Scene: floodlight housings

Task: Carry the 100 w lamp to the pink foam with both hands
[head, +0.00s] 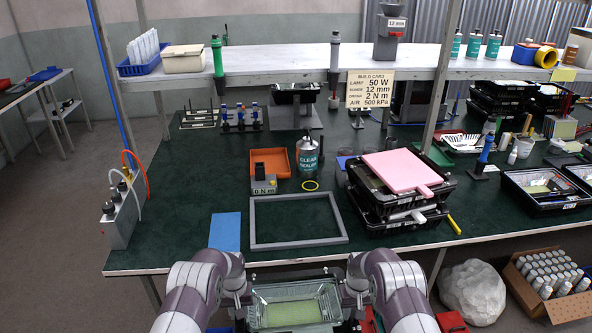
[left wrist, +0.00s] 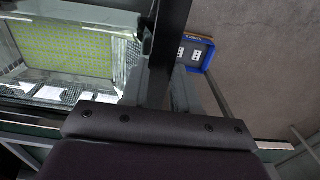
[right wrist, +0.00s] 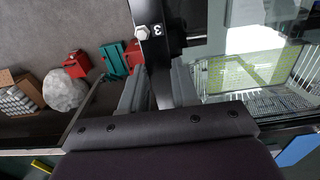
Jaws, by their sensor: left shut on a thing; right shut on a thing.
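The lamp (head: 297,312), a dark-framed floodlight housing with a clear face and a yellow-green LED panel, is held between my two grippers at the bottom of the head view. My left gripper (head: 243,305) is shut on its left side. My right gripper (head: 352,302) is shut on its right side. The lamp's panel shows in the left wrist view (left wrist: 75,48) and the right wrist view (right wrist: 238,75). No wattage can be read on it. The pink foam (head: 398,170) lies flat atop stacked black trays, farther back and right of the lamp.
On the green bench, a grey frame (head: 250,224) and a blue sheet (head: 226,232) lie before the lamp. The black tray stack (head: 372,214) carries the foam. A sealer can (head: 308,158) and an orange bin (head: 268,160) stand behind. A build card (head: 370,90) reads 50 W.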

